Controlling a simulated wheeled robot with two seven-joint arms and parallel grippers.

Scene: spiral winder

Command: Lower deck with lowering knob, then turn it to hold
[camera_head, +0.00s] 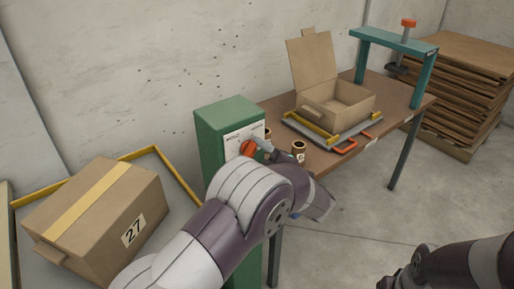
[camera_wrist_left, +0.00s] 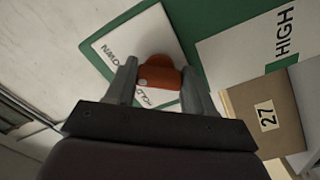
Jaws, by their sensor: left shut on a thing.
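The orange-red lowering knob (camera_head: 248,147) sits on the front of a green cabinet (camera_head: 212,135). My left gripper (camera_head: 260,147) is shut on the knob, partly hidden behind my own arm. In the left wrist view the knob (camera_wrist_left: 160,76) lies between the two grey fingers (camera_wrist_left: 158,84), in front of a white label plate. The deck (camera_head: 180,176), a grey surface with a yellow rail, is at the left. A taped carton marked 27 (camera_head: 98,218) stands on it. My right forearm shows at the lower right; its gripper is out of view.
A brown table (camera_head: 383,122) behind holds an open carton (camera_head: 337,102) on a tray, small brown rolls (camera_head: 298,151) and a teal frame press (camera_head: 422,76). Flat cardboard is stacked (camera_head: 470,90) at the far right. The floor at right is clear.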

